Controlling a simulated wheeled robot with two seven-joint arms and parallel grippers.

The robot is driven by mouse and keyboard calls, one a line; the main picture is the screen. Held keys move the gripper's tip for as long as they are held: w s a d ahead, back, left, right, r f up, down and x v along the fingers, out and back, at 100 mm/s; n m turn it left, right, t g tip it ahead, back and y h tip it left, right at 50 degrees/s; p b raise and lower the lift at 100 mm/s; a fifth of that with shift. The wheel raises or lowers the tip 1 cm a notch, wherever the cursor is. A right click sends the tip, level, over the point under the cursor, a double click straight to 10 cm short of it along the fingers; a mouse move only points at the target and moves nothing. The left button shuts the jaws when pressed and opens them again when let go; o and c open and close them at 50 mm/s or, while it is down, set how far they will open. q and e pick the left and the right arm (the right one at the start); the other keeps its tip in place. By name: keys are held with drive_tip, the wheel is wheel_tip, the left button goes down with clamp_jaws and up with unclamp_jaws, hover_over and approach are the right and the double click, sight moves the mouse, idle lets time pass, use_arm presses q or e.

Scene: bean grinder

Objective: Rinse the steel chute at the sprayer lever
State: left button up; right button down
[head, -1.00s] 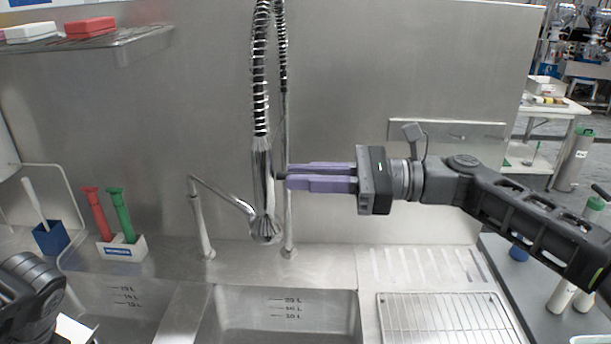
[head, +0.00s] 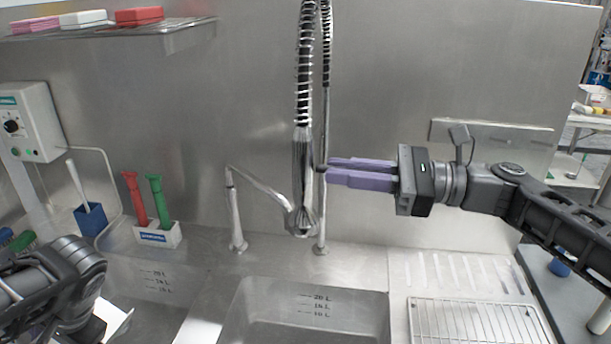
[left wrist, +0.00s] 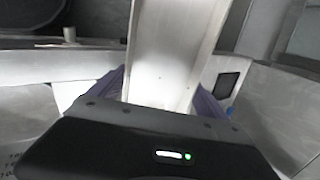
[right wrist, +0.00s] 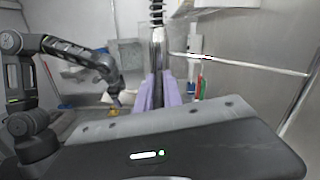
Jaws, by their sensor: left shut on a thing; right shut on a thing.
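The steel chute (left wrist: 172,45) is a pale, straight-sided metal channel in the left wrist view. My left gripper (left wrist: 158,92) is shut on it, with a purple finger on each side. In the head view my left gripper is hidden behind its own arm; a bright piece (head: 115,322) beside that arm may be the chute. The sprayer (head: 303,170) hangs nose down from its spring hose over the back of the sink. My right gripper (head: 330,172) is shut on the sprayer lever (head: 321,168) at its right side. The fingers hide most of the lever.
The sink basin (head: 305,290) lies below the sprayer, with a slim faucet (head: 235,210) to its left. A wire rack (head: 478,322) is right of the basin. A brush holder (head: 158,235) and blue cup (head: 91,217) stand left. A shelf (head: 110,32) overhangs the upper left.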

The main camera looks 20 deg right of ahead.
use_arm(q)
wheel_tip(320, 180, down, 4)
drive_tip(key=b, duration=0.2)
drive_tip(key=shift+r+b, duration=0.1)
drive_tip(key=shift+b, duration=0.2)
use_arm(e)
drive_tip(key=shift+f+y, duration=0.3)
drive_tip(key=shift+f, duration=0.3)
use_arm(q)
drive_tip(key=shift+f+b, duration=0.35)
drive_tip(key=shift+b, duration=0.05)
use_arm(e)
drive_tip(key=shift+r+t, duration=0.1)
drive_tip(key=shift+t, duration=0.2)
drive_tip(key=shift+r+y, duration=0.25)
drive_tip(key=shift+y, duration=0.05)
drive_tip(key=c, duration=1.5)
unclamp_jaws()
